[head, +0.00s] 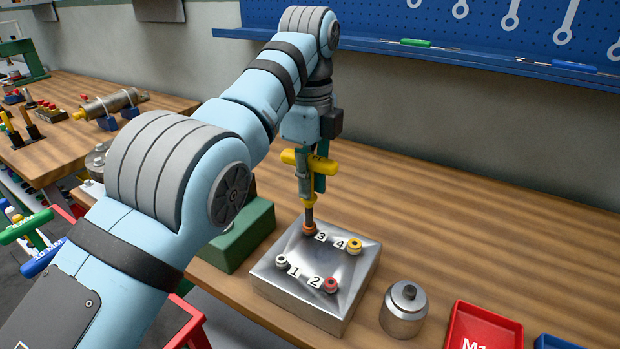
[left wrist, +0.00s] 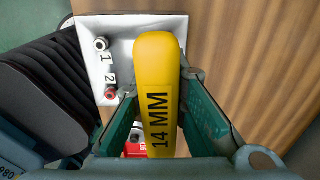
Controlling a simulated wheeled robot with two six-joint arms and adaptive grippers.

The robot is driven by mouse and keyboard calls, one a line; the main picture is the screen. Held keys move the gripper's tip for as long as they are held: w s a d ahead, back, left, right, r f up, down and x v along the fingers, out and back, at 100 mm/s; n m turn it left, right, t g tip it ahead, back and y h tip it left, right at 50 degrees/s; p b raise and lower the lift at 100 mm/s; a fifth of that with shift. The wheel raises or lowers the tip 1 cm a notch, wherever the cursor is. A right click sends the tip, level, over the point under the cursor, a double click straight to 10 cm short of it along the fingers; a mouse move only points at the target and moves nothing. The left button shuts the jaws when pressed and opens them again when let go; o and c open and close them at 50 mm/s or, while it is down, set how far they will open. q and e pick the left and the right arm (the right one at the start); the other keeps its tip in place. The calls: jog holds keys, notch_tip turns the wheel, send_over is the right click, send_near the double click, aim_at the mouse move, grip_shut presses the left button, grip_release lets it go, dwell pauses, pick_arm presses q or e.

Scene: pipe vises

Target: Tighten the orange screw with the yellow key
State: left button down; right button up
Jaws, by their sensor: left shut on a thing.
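My left gripper (head: 311,182) is shut on the yellow key (head: 323,165), a T-handled key. Its handle, marked 14 MM, fills the middle of the left wrist view (left wrist: 158,85), between the two green fingers. The key's shaft points down, close to upright, and its lower end meets the orange screw (head: 309,230) beside label 3 on the metal block (head: 314,268). The key's end covers much of the screw, so I cannot tell how fully it is seated. My right gripper is not in view.
The block also carries a grey screw (head: 281,261) at 1, a red one (head: 331,285) at 2 and a yellow one (head: 354,246) at 4. A metal weight (head: 404,309) and a red tray (head: 484,329) stand to the right. The table behind them is clear.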

pick_arm(q)
jog(key=m, duration=0.6)
jog(key=shift+f, duration=0.2)
jog(key=m, duration=0.6)
jog(key=shift+a, duration=0.1)
jog(key=shift+w+r+p, duration=0.2)
jog(key=shift+r+p, duration=0.45)
jog(key=shift+p, duration=0.05)
jog(key=shift+s, duration=0.1)
